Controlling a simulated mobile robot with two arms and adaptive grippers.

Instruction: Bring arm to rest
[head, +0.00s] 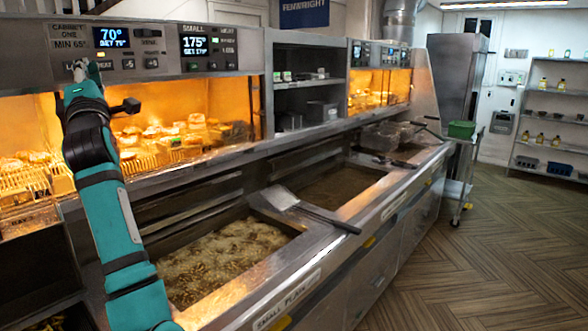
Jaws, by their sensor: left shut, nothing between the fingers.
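My left arm, teal with dark joints, rises from the bottom left in the head view. Its gripper (80,68) is up at the cabinet's control panel (168,50), just below the left blue display reading 70°. The gripper is small in the picture and looks shut, with nothing held. I cannot tell whether its fingertips touch the panel. My right gripper is not in view.
A lit heated cabinet (190,120) with fried food stands behind my arm. Below are fryer vats, one bubbling (220,255). A flat metal scoop (310,210) lies across the vats' divider. A green bin (461,130) stands on a trolley. Open floor is at right.

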